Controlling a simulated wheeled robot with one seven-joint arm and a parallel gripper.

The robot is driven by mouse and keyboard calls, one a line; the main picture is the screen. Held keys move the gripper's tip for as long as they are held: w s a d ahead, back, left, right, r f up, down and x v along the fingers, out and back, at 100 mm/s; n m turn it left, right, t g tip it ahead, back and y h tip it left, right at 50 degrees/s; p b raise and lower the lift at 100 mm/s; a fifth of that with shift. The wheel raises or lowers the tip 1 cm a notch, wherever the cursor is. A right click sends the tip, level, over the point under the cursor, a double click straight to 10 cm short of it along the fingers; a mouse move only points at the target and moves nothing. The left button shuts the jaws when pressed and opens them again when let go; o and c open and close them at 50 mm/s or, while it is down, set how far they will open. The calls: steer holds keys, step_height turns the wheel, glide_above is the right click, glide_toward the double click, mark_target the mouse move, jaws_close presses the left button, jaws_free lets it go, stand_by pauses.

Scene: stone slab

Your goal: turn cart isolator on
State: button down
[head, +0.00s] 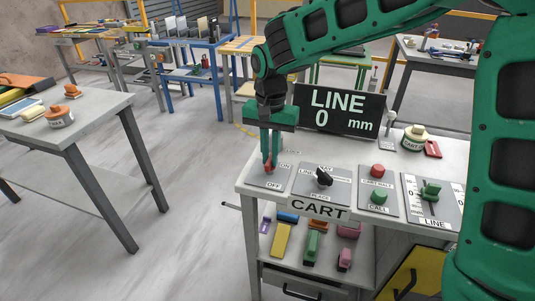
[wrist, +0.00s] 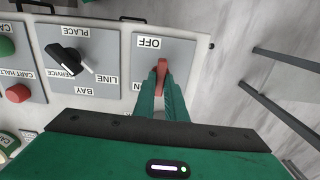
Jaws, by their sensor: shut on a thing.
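The cart isolator is a red handle (wrist: 161,70) on a grey plate (head: 256,183) at the left end of the console marked CART. In the wrist view, which shows the labels upside down, the handle points roughly toward the OFF label (wrist: 149,42). The ON label (head: 284,166) is at the plate's right edge and is partly hidden in the wrist view. My gripper (head: 268,163) comes down from above and is shut on the red handle, its green fingers on either side. The fingers hide part of the handle in both views.
A black selector knob (head: 323,177), red and green buttons (head: 378,171) and a green lever (head: 430,190) stand to the right on the console. A LINE 0 mm display (head: 340,111) stands behind. A separate table (head: 95,103) is at left, with open floor between.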

mark_target(270, 158)
steer(key=shift+w+r, duration=0.1)
steer(key=shift+w, duration=0.05)
steer(key=c, duration=1.8)
jaws_free()
steer(key=shift+a, duration=0.1)
step_height(270, 158, up, 11)
steer(key=shift+f, duration=0.2)
